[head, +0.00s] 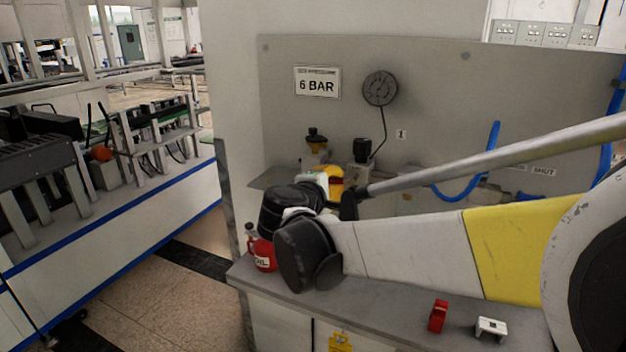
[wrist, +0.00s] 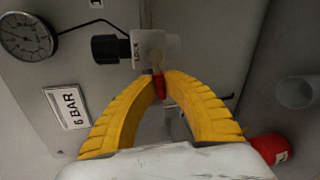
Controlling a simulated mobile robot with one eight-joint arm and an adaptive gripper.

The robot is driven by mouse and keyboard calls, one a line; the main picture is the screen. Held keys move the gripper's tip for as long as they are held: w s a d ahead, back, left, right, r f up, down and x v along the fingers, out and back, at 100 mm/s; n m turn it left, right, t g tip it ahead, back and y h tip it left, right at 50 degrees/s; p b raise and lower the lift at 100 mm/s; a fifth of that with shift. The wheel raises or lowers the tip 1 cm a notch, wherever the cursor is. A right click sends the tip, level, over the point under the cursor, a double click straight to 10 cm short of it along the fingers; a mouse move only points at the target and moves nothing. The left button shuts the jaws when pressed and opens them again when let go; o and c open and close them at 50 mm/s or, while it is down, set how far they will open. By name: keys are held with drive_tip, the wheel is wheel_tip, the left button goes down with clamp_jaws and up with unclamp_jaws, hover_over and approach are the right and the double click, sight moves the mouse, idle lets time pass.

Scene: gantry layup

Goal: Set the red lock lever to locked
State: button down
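The red lock lever (wrist: 158,86) shows in the wrist view as a small red piece below a pale valve body (wrist: 149,48) marked LOCK. A black knob (wrist: 108,49) is on the body's left. My gripper (wrist: 161,80) has two yellow fingers whose tips close together at the lever, with the red piece between them. The lever's far part is hidden by the fingertips, so I cannot read its exact setting. In the head view my gripper (head: 330,178) is at the panel, partly hidden behind my arm.
A pressure gauge (head: 380,88) and a 6 BAR sign (head: 317,81) are on the grey panel (head: 440,90). A red bottle (head: 262,251) stands left on the counter. A red block (head: 438,315) and a white bracket (head: 491,328) lie at the front right. Blue hoses (head: 493,137) hang at right.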

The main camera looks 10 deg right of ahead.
drive_tip(key=shift+f+n, duration=0.15)
drive_tip(key=shift+n, duration=0.15)
drive_tip(key=n, duration=0.1)
drive_tip(key=f+n+h, duration=0.1)
drive_tip(key=n, duration=0.1)
drive_tip(key=shift+s+d+f+g, duration=0.1)
drive_tip(key=shift+s+d+g, duration=0.1)
drive_tip(key=shift+g, duration=0.1)
drive_tip(key=shift+s+d+f+n+h+b, duration=0.25)
drive_tip(key=shift+d+n+h, duration=0.25)
drive_tip(key=shift+n, duration=1.15)
drive_tip(key=shift+s+d+f+n+h+b, duration=0.2)
drive_tip(key=shift+s+d+f+n+h, duration=0.3)
drive_tip(key=shift+n, duration=1.1)
drive_tip(key=shift+s+d+f+n+h+b, duration=0.2)
drive_tip(key=shift+d+n+h, duration=0.3)
drive_tip(key=shift+n, duration=1.15)
drive_tip(key=shift+a, duration=0.1)
drive_tip(key=c, duration=1.5)
unclamp_jaws()
drive_tip(key=shift+r, duration=0.1)
drive_tip(key=shift+o, duration=0.2)
